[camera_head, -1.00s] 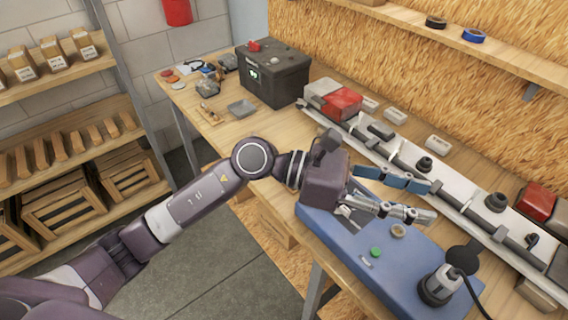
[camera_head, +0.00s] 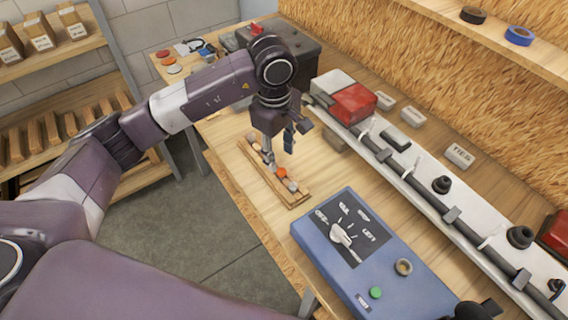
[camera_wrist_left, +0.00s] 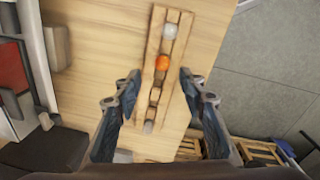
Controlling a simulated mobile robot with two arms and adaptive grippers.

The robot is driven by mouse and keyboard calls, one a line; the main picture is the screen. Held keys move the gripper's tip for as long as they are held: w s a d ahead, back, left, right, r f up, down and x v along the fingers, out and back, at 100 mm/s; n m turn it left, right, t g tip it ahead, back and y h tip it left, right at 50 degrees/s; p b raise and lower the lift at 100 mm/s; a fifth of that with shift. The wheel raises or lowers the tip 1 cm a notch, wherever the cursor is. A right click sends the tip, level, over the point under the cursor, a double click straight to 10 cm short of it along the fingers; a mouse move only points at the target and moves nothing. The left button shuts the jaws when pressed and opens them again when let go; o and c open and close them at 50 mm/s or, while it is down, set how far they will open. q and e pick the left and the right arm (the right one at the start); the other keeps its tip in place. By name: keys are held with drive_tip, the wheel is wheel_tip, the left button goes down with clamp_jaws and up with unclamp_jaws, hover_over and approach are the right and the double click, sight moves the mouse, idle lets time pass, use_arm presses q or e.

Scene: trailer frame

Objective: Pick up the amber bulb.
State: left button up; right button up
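The amber bulb (camera_head: 282,173) is a small orange ball in a narrow wooden rack (camera_head: 293,198) on the workbench. It also shows in the left wrist view (camera_wrist_left: 162,63), in the upper middle. A pale bulb (camera_wrist_left: 169,30) sits beside it in the rack (camera_wrist_left: 150,75), and greyish items sit farther along. My left gripper (camera_head: 279,153) points down over the rack, just beyond the amber bulb. In the left wrist view its open fingers (camera_wrist_left: 158,83) stand on either side of the rack, with nothing between them held.
A blue switch box (camera_head: 398,262) with a dial and green button stands right of the rack. A long light bar (camera_head: 440,183) with red lamps (camera_head: 354,103) runs along the bench. A dark battery box (camera_head: 300,45) stands behind my left arm.

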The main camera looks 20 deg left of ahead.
sight(281, 169)
use_arm(q)
drive_tip(key=f+p, duration=0.1)
drive_tip(key=s+f+p, duration=0.1)
drive_tip(key=shift+d+f, duration=0.1)
drive_tip(key=shift+f, duration=0.25)
drive_tip(key=f, duration=0.1)
drive_tip(key=w+f+p, duration=0.1)
drive_tip(key=shift+f, duration=0.3)
drive_tip(key=shift+s+f, duration=0.2)
drive_tip(key=shift+f, duration=0.05)
drive_tip(key=shift+w, duration=0.1)
drive_tip(key=c, duration=0.8)
drive_tip(key=shift+c, duration=0.2)
use_arm(e)
drive_tip(key=s+r, duration=0.2)
drive_tip(key=r, duration=0.1)
drive_tip(key=shift+s+d+r, duration=0.1)
drive_tip(key=shift+d, duration=0.1)
